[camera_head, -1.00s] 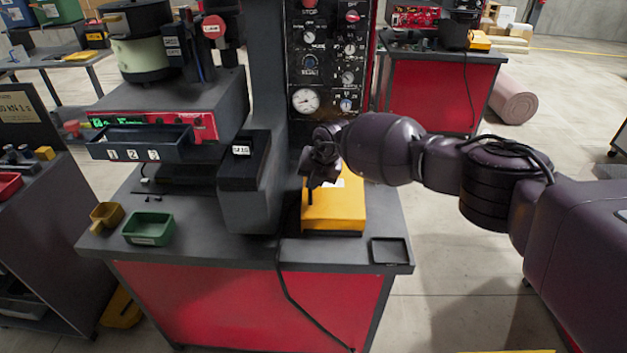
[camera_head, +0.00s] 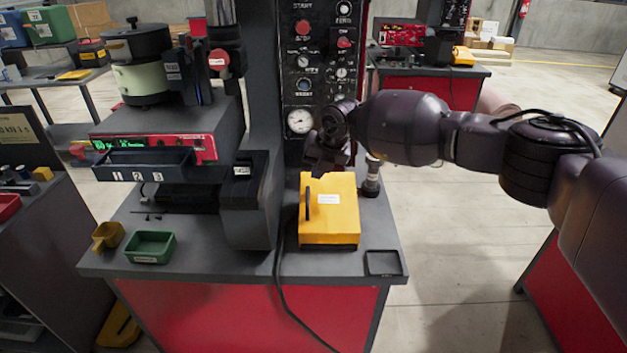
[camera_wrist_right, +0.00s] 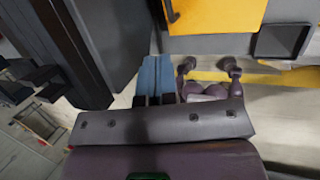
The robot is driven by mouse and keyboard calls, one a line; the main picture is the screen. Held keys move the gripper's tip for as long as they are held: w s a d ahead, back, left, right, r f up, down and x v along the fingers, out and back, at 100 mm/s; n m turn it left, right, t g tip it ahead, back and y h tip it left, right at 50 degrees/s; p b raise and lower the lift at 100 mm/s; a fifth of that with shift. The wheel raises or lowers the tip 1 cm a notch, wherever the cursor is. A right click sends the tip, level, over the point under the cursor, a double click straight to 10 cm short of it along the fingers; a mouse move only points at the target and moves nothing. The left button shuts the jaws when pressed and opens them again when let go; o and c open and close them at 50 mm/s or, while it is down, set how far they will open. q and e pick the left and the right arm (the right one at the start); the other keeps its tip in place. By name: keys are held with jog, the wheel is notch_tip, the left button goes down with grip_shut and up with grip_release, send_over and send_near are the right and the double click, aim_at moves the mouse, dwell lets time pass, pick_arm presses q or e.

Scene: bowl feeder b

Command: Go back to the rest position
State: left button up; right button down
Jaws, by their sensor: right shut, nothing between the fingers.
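My right gripper (camera_head: 322,168) is above and behind the yellow box (camera_head: 331,208) on the dark table (camera_head: 190,263). Its two fingers show together at the middle of the right wrist view (camera_wrist_right: 156,80), shut with nothing between them. The yellow box also shows at the top of the right wrist view (camera_wrist_right: 215,14), apart from the fingers. My right arm reaches in from the right of the head view. My left gripper is not in view.
A control panel with a gauge (camera_head: 299,121) stands behind the gripper. The bowl feeder machine (camera_head: 150,150), a green bin (camera_head: 151,247) and a yellow scoop (camera_head: 107,236) are at left. A small black tray (camera_head: 384,263) lies at the front right corner. Floor is open at right.

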jog(key=s+a+r+m+t+y, duration=0.1)
jog(key=s+a+r+y, duration=0.4)
jog(key=a+r+y, duration=0.3)
jog(key=s+a+r+m+t+y, duration=0.1)
jog(key=s+a+r+y, duration=0.5)
jog(key=r, duration=0.4)
jog(key=s+d+f+m+t+h, duration=0.1)
jog(key=d+f+m+t+h, duration=0.45)
jog(key=d+f+m, duration=0.6)
jog(key=s+d+f+m+t+h, duration=0.2)
jog(key=d+f+m+t+h, duration=0.45)
jog(key=d+m, duration=0.8)
jog(key=s+d+f+m+g+h, duration=0.2)
jog(key=s+d+f, duration=0.6)
jog(key=s+f, duration=0.4)
jog(key=s+d+f+m+g+h, duration=0.3)
jog(key=s+d+f+m, duration=0.2)
jog(key=s+d+f, duration=0.4)
jog(key=s+f, duration=0.3)
jog(key=s, duration=0.1)
jog(key=shift+d+h, duration=0.25)
jog(key=shift+h, duration=0.05)
